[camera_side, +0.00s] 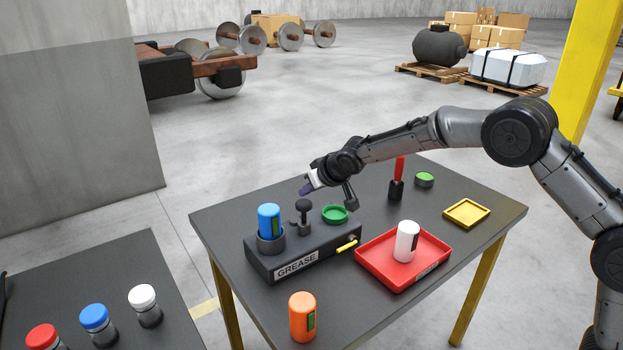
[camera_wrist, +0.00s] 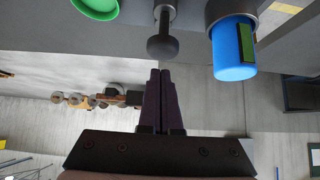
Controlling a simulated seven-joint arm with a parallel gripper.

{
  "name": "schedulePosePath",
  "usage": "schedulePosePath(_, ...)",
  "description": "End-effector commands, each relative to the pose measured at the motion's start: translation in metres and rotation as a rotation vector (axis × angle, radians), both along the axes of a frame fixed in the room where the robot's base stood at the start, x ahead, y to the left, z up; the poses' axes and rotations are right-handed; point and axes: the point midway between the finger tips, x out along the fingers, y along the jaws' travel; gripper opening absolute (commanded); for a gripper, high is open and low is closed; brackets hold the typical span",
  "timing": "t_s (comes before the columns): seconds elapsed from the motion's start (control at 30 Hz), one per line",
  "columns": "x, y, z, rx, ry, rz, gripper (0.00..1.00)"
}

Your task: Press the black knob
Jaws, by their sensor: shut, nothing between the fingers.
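In the wrist view the black knob (camera_wrist: 161,46) is near the top middle, just beyond my fingertips. My gripper (camera_side: 305,189) is at about the height of the knob's top in the side view, close to it. In the wrist view my gripper (camera_wrist: 161,72) is shut and empty, its fingers pointing toward the knob. A small gap seems to separate the fingertips and knob; I cannot tell the exact distance.
A blue canister (camera_side: 269,220) sits in the box's holder, left of the knob. A red tray (camera_side: 376,267) holds a white canister (camera_side: 406,241). An orange canister (camera_side: 302,315) stands in front.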

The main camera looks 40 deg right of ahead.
Motion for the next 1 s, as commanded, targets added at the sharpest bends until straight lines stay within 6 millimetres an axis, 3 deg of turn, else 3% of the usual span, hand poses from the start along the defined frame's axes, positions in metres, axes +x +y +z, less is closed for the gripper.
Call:
schedulePosePath(0.2, 0.000, 0.000, -0.014, 0.000, 0.000, 0.001, 0.00)
schedulePosePath(0.57, 0.000, 0.000, -0.016, 0.000, 0.000, 0.000, 0.00)
schedulePosePath(0.8, 0.000, 0.000, -0.042, -0.002, 0.002, 0.001, 0.00)
schedulePosePath(1.0, -0.001, 0.001, -0.053, -0.001, 0.004, 0.001, 0.00)
